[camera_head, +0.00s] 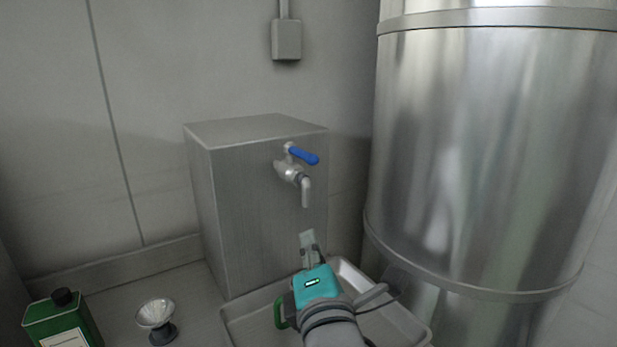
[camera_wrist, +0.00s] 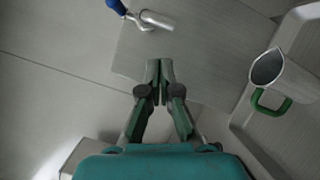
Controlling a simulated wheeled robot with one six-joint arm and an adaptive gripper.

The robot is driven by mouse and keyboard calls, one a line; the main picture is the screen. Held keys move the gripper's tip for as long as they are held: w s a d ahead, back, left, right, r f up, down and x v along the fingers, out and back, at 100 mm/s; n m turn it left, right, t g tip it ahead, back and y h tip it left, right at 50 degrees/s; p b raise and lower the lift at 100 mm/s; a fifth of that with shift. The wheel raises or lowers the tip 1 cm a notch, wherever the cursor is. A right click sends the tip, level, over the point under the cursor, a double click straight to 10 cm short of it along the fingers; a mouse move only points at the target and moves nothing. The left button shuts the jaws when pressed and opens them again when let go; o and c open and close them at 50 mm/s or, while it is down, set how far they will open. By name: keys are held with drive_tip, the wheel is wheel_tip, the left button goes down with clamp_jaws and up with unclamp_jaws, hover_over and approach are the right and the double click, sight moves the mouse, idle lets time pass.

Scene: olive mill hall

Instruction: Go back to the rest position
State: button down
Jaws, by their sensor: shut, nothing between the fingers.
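My gripper (camera_head: 308,243) is shut and empty. It is in front of the steel box tank, below the tap spout, with its fingers raised. In the wrist view my gripper (camera_wrist: 160,70) shows its two fingertips together, with nothing between them. A metal jug (camera_wrist: 283,76) with a green handle stands to the right of my fingers in that view, apart from them. In the head view only its green handle (camera_head: 281,312) shows clearly; my gripper hides most of the rest.
The tap (camera_head: 292,172) with a blue lever sticks out of the steel tank (camera_head: 255,215). A metal tray (camera_head: 243,312) lies below. A large steel vat (camera_head: 470,150) stands at right.

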drive_tip(key=s+d+f+m+g, duration=0.1)
drive_tip(key=s+d+f+m, duration=0.25)
drive_tip(key=f, duration=0.55)
drive_tip(key=s+d+f+m, duration=0.3)
drive_tip(key=s+d+f, duration=0.15)
drive_tip(key=f, duration=0.45)
drive_tip(key=s+d+f+m+g, duration=0.1)
drive_tip(key=s+d+f+m, duration=0.3)
drive_tip(key=f, duration=0.6)
drive_tip(key=s+d+f+m+h, duration=0.1)
drive_tip(key=s+m, duration=0.3)
drive_tip(key=s, duration=0.5)
drive_tip(key=s+d+f+m+g+h, duration=0.1)
drive_tip(key=s+d+f+m, duration=0.2)
drive_tip(key=s, duration=0.7)
drive_tip(key=s+d+f+m+g+h, duration=0.1)
drive_tip(key=s+d+f+m, duration=0.2)
drive_tip(key=s+m, duration=0.4)
drive_tip(key=s, duration=0.3)
drive_tip(key=shift+s, duration=0.1)
